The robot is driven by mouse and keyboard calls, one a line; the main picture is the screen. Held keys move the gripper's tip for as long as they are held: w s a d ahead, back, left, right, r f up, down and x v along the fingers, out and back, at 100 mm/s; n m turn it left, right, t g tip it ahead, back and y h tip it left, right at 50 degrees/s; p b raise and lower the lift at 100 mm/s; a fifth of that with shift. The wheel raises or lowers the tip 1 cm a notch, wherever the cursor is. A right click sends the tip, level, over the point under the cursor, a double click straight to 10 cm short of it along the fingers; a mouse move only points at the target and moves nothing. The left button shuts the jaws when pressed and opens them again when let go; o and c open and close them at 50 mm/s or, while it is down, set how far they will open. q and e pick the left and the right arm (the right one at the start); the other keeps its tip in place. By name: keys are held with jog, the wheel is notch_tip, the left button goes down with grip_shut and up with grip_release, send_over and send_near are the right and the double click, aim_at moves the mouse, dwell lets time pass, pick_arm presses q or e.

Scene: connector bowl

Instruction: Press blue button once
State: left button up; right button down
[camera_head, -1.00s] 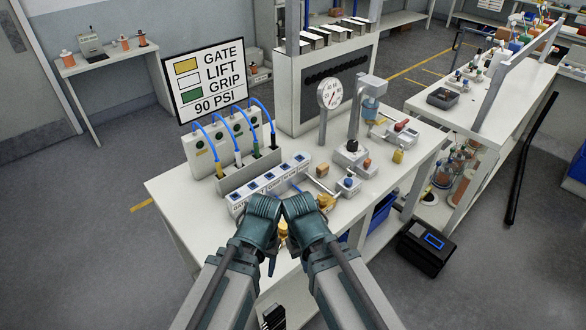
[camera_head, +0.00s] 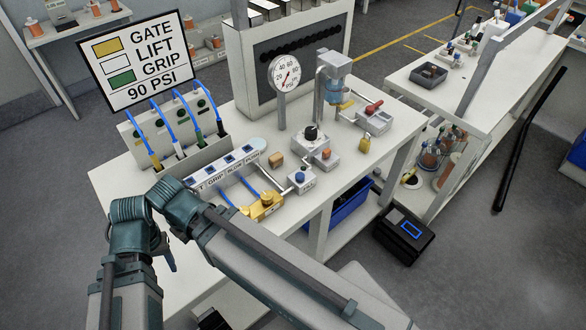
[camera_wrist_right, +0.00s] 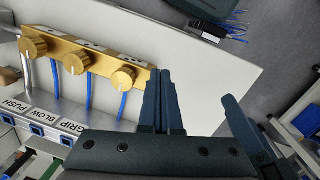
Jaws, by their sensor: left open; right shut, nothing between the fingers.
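A small grey box (camera_head: 301,182) with a round blue button (camera_head: 299,176) on top stands near the table's front right, by a brass manifold. My left gripper (camera_head: 168,262) is open at the table's front left, well left of the button. My right arm reaches across the front of the table, its wrist beside the left one. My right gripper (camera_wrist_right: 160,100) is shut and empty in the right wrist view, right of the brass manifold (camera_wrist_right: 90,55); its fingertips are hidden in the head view. The blue button is not seen in the wrist view.
A labelled strip (camera_head: 222,173) with several blue squares lies behind the brass manifold (camera_head: 262,206). Blue hoses run to a grey block.

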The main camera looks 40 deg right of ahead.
pick_arm(q)
jog(key=shift+a, duration=0.1)
pick_arm(e)
jog(key=shift+a, duration=0.1)
pick_arm(q)
jog(key=shift+f+b, duration=0.45)
pick_arm(e)
notch_tip(320, 180, up, 6)
jog(key=m+g+h, duration=0.2)
jog(key=m+h, duration=0.6)
jog(key=m, duration=0.8)
send_over(297, 177)
jog(key=shift+w+f, duration=0.1)
jog(key=shift+f, duration=0.05)
jog(key=shift+f, duration=0.1)
pick_arm(q)
notch_tip(297, 177, down, 9)
jog(key=b, duration=0.9)
jog(key=shift+r, duration=0.1)
pick_arm(e)
notch_tip(297, 177, down, 9)
jog(key=shift+r, duration=0.15)
pick_arm(q)
jog(key=shift+f+b, duration=0.35)
jog(key=shift+f, duration=0.05)
pick_arm(e)
jog(key=shift+f, duration=0.4)
